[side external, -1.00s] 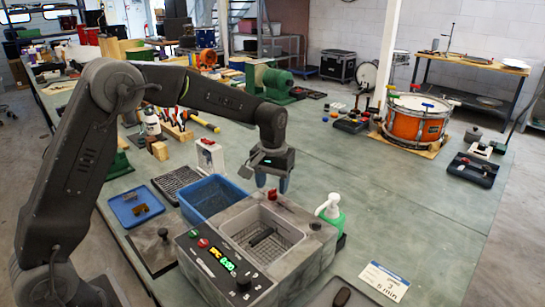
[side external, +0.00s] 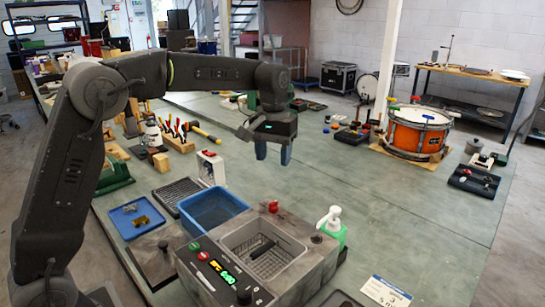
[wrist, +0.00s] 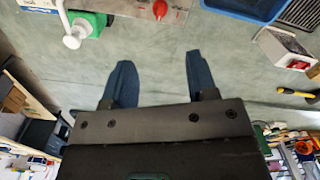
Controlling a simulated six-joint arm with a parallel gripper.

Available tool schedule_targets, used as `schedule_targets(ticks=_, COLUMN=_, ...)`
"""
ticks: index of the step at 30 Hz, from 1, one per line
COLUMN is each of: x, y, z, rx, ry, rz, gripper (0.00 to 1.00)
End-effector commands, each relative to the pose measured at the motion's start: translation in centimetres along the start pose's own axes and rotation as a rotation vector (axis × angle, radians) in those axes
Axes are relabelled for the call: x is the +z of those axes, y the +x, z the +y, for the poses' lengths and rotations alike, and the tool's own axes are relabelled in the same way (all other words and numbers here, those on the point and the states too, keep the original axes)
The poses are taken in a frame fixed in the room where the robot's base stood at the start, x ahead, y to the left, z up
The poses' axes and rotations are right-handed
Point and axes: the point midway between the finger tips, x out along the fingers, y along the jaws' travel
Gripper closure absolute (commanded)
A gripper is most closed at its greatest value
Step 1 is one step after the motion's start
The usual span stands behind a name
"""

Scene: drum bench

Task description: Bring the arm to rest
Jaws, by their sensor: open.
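My gripper (side external: 272,154) hangs above the green bench top (side external: 330,200) in the side external view, behind the grey machine with the wire basket. Its two blue fingers point down and stand apart with nothing between them. In the wrist view my gripper (wrist: 160,80) also shows its two blue fingers spread, with only bare bench between them. The fingertips look clear of the bench and of every object.
The grey machine (side external: 205,250) holds a wire basket (side external: 264,250). Around it stand a blue bin (side external: 210,208), a green pump bottle (side external: 333,228) and a blue tray (side external: 137,216). An orange drum (side external: 418,132) stands far right. The middle bench is clear.

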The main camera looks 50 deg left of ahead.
Motion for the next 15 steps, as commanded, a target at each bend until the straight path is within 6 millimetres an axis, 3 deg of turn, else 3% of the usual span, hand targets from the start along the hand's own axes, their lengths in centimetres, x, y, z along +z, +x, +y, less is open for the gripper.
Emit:
schedule_targets(ticks=5, x=1.7, y=-1.4, z=-0.4, rx=0.011, ry=0.023, rz=0.032, gripper=0.47)
schedule_targets(ticks=9, x=5.7, y=-3.6, z=-1.5, rx=0.032, ry=0.077, rz=0.102, gripper=0.47)
schedule_targets(ticks=15, x=12.9, y=-5.2, z=-3.6, rx=0.060, ry=0.171, rz=0.221, gripper=0.47)
